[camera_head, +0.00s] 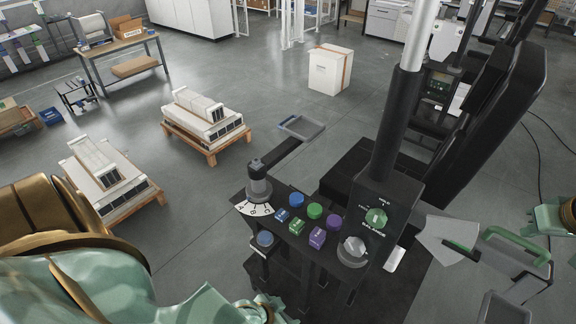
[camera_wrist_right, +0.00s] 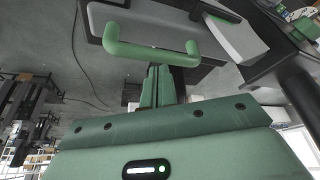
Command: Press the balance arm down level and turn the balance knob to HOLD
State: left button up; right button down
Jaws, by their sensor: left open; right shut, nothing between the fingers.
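The green balance knob (camera_head: 376,217) is on the dark panel at the column's foot, with HOLD lettered above it; its exact pointing is too small to read. A green U-shaped handle (camera_head: 516,240), apparently on the balance arm, is at the right. It also shows in the right wrist view (camera_wrist_right: 150,51). My right gripper (camera_wrist_right: 159,82) is shut and empty, its fingers pointing at the handle; whether they touch cannot be told. My left gripper (camera_head: 262,307) is open at the bottom edge, left of the console and partly cut off.
A thick column (camera_head: 398,130) rises beside the panel. Loaded pallets (camera_head: 205,135) stand at left. The floor beyond the console is mostly clear.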

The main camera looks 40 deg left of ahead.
notch_tip(320, 180, up, 7)
dwell(1.0)
jog(key=shift+r, duration=0.2)
jog(key=v, duration=1.6)
